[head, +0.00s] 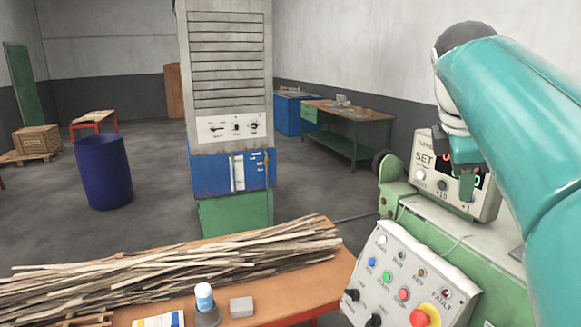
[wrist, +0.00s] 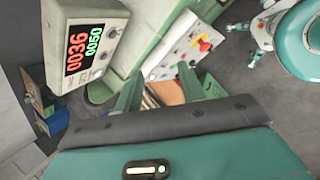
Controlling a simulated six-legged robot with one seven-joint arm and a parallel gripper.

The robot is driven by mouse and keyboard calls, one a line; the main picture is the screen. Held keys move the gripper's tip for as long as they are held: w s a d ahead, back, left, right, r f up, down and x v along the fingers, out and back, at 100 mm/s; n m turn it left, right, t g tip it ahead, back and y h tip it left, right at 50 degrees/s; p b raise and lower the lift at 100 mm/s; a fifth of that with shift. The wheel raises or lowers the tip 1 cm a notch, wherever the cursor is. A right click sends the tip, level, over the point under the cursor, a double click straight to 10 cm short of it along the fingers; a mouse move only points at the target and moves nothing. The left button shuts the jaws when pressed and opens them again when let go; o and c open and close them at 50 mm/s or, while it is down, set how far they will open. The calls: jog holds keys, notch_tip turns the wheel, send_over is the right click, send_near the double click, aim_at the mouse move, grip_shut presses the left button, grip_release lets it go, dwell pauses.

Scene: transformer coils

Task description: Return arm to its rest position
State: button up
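My teal arm (head: 510,110) comes in from the right in the head view and reaches toward the counter box. My gripper (head: 466,186) hangs in front of the counter box (head: 425,157), hiding part of its display. In the wrist view my gripper (wrist: 160,74) has its two green fingers spread apart with nothing between them. The counter box (wrist: 84,42) stands at upper left there, with red digits reading 0036 and green digits reading 0050.
A control panel (head: 395,258) with several buttons and a red knob (head: 425,315) stands below my gripper. A blue barrel (head: 104,172) stands on open floor at left.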

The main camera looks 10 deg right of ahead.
jog(key=s+a+f+m+t+y, duration=0.1)
jog(key=s+a+f+m, duration=0.1)
jog(key=a+f+m, duration=0.2)
jog(key=s+a+f+m+t+y, duration=0.1)
jog(key=s+a+f+m+y, duration=0.1)
jog(key=a+f, duration=0.9)
jog(key=s+a+f+m+y, duration=0.1)
jog(key=s+a+f+m, duration=0.3)
jog(key=f, duration=0.7)
jog(key=a+m, duration=0.2)
jog(key=a, duration=0.2)
jog(key=shift+s+f+t+y, duration=0.2)
jog(key=shift+t+y, duration=0.1)
jog(key=shift+t, duration=0.1)
jog(key=shift+d, duration=0.1)
